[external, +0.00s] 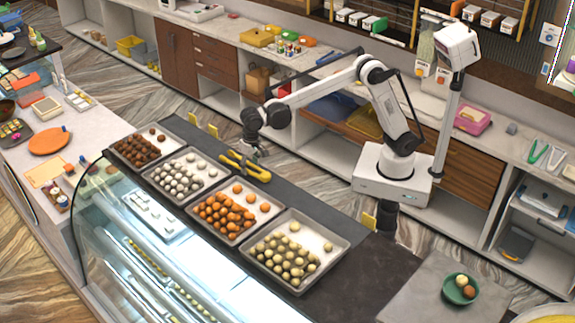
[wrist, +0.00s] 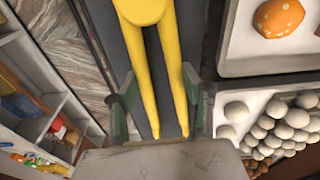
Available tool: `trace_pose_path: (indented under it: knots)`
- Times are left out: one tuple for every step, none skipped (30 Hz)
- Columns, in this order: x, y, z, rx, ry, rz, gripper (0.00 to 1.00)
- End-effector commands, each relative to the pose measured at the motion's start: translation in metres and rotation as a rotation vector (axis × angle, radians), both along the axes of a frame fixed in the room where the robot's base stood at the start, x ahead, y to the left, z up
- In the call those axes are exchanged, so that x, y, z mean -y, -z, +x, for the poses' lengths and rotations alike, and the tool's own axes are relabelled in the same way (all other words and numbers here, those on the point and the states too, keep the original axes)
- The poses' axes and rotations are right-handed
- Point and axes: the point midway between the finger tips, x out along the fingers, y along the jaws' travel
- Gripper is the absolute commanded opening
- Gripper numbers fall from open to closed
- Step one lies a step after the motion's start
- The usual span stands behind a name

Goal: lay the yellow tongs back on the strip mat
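The yellow tongs (external: 246,168) lie on or just above the dark counter, beside the sweet trays; I cannot tell whether they touch it. In the wrist view the tongs (wrist: 143,75) run lengthwise between my fingers, their two arms spread and their joined end at the top edge. My gripper (external: 252,151) is low over the tongs.
Trays of orange sweets (external: 257,219), white sweets (external: 209,184) and pale sweets (external: 333,244) line the counter close to the tongs. Small yellow cards (external: 213,130) stand along its back edge. Dark counter is free right of the tongs. A green plate (external: 474,292) stands farther right.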

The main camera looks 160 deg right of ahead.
Motion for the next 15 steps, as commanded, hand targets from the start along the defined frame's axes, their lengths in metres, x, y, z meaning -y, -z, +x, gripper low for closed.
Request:
trace_pose_path:
  knots:
    - [0.0000,-0.0002,0.0000,0.000,0.000,0.000,0.37]
    - [0.0001,-0.0002,0.0000,0.000,0.000,0.000,0.37]
    - [0.0000,-0.0002,0.0000,0.000,0.000,0.000,0.46]
    - [0.0001,-0.0002,0.0000,0.000,0.000,0.000,0.50]
    - [0.0000,-0.0002,0.0000,0.000,0.000,0.000,0.54]
    - [0.0000,-0.0002,0.0000,0.000,0.000,0.000,0.59]
    - [0.0000,-0.0002,0.0000,0.000,0.000,0.000,0.63]
    - [0.0000,-0.0002,0.0000,0.000,0.000,0.000,0.63]
    - [0.0000,-0.0002,0.0000,0.000,0.000,0.000,0.63]
    - [0.0000,-0.0002,0.0000,0.000,0.000,0.000,0.63]
    - [0.0000,-0.0002,0.0000,0.000,0.000,0.000,0.63]
    - [0.0000,-0.0002,0.0000,0.000,0.000,0.000,0.63]
    - [0.0000,-0.0001,0.0000,0.000,0.000,0.000,0.63]
    - [0.0000,-0.0002,0.0000,0.000,0.000,0.000,0.63]
    - [-0.0001,-0.0009,0.0000,0.000,0.000,0.000,0.63]
